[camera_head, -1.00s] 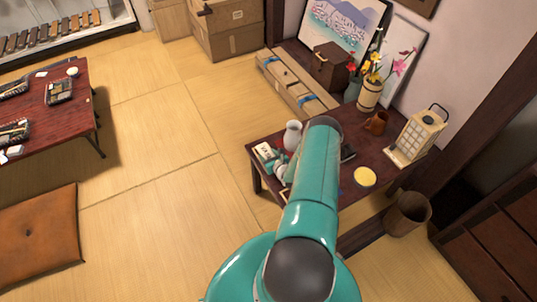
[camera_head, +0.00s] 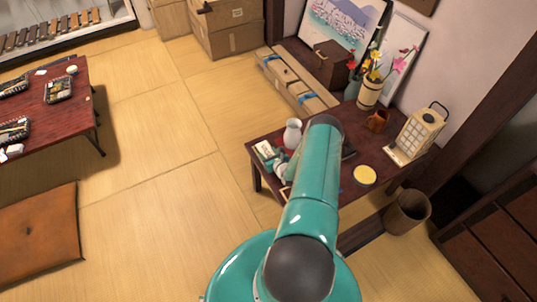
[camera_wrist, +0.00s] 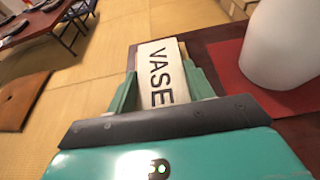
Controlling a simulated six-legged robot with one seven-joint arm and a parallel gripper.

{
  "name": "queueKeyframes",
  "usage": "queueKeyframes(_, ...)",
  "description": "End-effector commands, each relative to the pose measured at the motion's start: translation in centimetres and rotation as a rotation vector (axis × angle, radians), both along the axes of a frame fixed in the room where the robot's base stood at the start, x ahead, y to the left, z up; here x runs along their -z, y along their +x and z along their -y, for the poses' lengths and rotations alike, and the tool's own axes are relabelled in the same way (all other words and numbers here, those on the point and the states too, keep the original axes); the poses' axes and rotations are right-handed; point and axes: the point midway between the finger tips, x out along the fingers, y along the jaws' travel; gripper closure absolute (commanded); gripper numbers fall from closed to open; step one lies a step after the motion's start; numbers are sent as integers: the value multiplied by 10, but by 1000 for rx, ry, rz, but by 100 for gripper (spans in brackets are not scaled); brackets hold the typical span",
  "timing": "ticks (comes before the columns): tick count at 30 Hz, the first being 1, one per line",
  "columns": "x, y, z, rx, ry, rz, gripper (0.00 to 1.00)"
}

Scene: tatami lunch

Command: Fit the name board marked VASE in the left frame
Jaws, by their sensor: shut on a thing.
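The white name board marked VASE (camera_wrist: 158,72) is between the two green fingers of my gripper (camera_wrist: 160,88) in the wrist view, with its lettering facing up. My gripper is shut on it. In the head view the board (camera_head: 264,149) shows at the left end of the low dark table, beside a white vase (camera_head: 292,133). The vase also shows large in the wrist view (camera_wrist: 284,45), right of the board, on a red mat (camera_wrist: 226,72). A pale-edged piece (camera_head: 285,192), perhaps a frame, is mostly hidden by my arm, so I cannot identify the left frame.
The low table (camera_head: 336,166) also bears a yellow-topped round thing (camera_head: 365,175), a brown mug (camera_head: 377,121), a lantern (camera_head: 417,135) and a flower holder (camera_head: 368,95). A brown bin (camera_head: 407,212) stands at its right. Open tatami (camera_head: 150,160) lies to the left.

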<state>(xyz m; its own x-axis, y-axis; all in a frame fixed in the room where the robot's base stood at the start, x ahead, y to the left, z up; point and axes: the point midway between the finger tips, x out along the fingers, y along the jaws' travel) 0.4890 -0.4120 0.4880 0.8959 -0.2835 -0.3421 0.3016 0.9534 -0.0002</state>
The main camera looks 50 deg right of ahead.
Motion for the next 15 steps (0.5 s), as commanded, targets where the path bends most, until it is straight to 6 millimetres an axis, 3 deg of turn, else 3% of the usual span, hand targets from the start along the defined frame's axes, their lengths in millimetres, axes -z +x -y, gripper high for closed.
queueKeyframes(15, 3, 0, 0, 1, 0, 0, 70)
